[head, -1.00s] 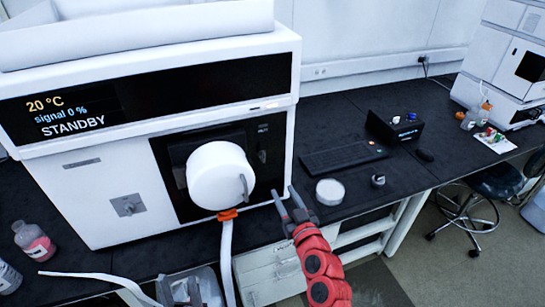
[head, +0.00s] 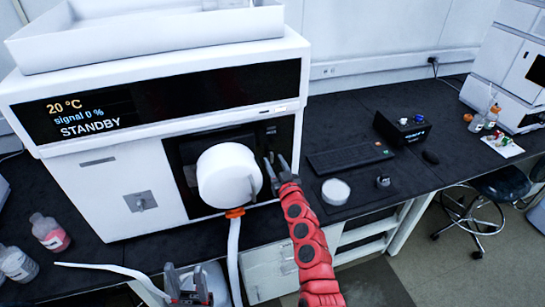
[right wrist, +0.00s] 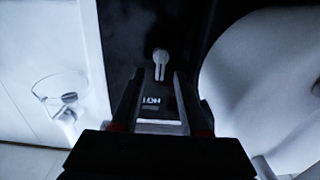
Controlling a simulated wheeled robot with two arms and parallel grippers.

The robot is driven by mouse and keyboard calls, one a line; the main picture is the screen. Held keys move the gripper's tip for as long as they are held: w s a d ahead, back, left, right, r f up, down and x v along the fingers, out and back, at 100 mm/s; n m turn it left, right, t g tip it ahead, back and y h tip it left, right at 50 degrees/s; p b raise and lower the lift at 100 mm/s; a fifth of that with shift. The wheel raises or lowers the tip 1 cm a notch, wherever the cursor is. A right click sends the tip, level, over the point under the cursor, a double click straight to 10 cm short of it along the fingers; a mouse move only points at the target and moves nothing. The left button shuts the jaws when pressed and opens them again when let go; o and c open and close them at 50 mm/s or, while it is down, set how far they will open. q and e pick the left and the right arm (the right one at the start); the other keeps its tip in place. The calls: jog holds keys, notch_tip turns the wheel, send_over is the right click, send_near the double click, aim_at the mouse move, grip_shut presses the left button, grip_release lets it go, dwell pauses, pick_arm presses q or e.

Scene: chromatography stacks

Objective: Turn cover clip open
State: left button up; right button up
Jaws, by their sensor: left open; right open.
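The white instrument has a dark front panel (head: 185,150) with a round white cover (head: 228,175) on it. My right gripper (head: 277,168) is open and empty, just right of the cover and in front of the panel's right edge. In the right wrist view a small pale clip (right wrist: 161,62) stands on the dark panel, ahead of and between the open fingertips, apart from them. The gripper largely hides that spot in the head view. My left gripper (head: 187,285) is low at the bottom edge, open, with no held object visible.
A white hose (head: 234,262) hangs from an orange fitting (head: 235,213) below the cover. Bottles (head: 50,233) stand at the left. A keyboard (head: 350,156), a white round dish (head: 335,191) and a black box (head: 402,128) lie right of the instrument.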

aim_at(270, 155)
jog(key=shift+x, duration=1.25)
jog(key=shift+s, duration=0.1)
grip_shut()
